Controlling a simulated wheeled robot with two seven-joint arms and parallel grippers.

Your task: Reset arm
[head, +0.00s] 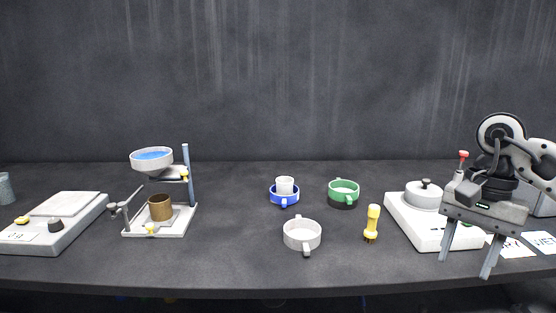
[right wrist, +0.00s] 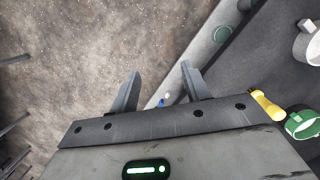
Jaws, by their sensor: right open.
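My right gripper (head: 464,268) hangs at the right of the head view, in front of the white vibrating screen unit (head: 408,222) and hiding part of its right side. Its two fingers are spread, with nothing between them. In the right wrist view the right gripper (right wrist: 160,70) also shows its fingers apart, above the table's front edge and the floor. The right arm comes in from the right edge. My left gripper and left arm are not in view.
A filter stand (head: 187,180) and a white scale-like device (head: 52,240) are at left. Labelled cards (head: 540,242) lie at right.

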